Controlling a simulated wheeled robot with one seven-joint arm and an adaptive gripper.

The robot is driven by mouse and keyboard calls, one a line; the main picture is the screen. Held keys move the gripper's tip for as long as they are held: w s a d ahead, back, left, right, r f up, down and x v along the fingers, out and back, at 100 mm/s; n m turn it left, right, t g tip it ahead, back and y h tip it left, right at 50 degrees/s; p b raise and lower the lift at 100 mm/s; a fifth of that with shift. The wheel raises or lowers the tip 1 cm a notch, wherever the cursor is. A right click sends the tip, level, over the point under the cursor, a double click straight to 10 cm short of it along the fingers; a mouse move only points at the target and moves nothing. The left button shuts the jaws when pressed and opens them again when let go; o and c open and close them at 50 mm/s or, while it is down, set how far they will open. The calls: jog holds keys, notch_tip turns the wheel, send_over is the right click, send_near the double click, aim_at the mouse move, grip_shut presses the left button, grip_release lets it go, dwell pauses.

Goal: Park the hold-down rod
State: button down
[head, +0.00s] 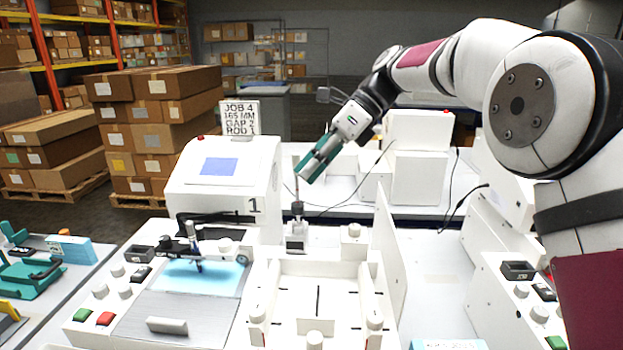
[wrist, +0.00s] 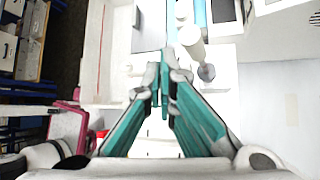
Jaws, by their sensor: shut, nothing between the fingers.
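My gripper (head: 306,174) has teal fingers that are shut and empty, held in the air above the bench. In the wrist view its fingertips (wrist: 162,85) come together over white surfaces. A thin upright rod with a dark collar (head: 297,208) stands on a small white block (head: 296,238) just below my gripper; I cannot tell for sure that it is the hold-down rod. The plotter marked 1 (head: 222,170) stands to the left, with a pen carriage (head: 198,248) over a light blue sheet (head: 215,276). A sign (head: 240,115) reads JOB 4, 165 MM, GAP 2, ROD 1.
A white slotted fixture (head: 270,285) with round posts stands in front. A tall white panel (head: 386,245) rises on its right. Green and red buttons (head: 105,319) sit at the plotter's front left. A second bench with white boxes (head: 420,178) stands behind.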

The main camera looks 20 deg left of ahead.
jog(key=shift+w+r, duration=0.1)
jog(key=shift+w, duration=0.15)
dwell(0.4)
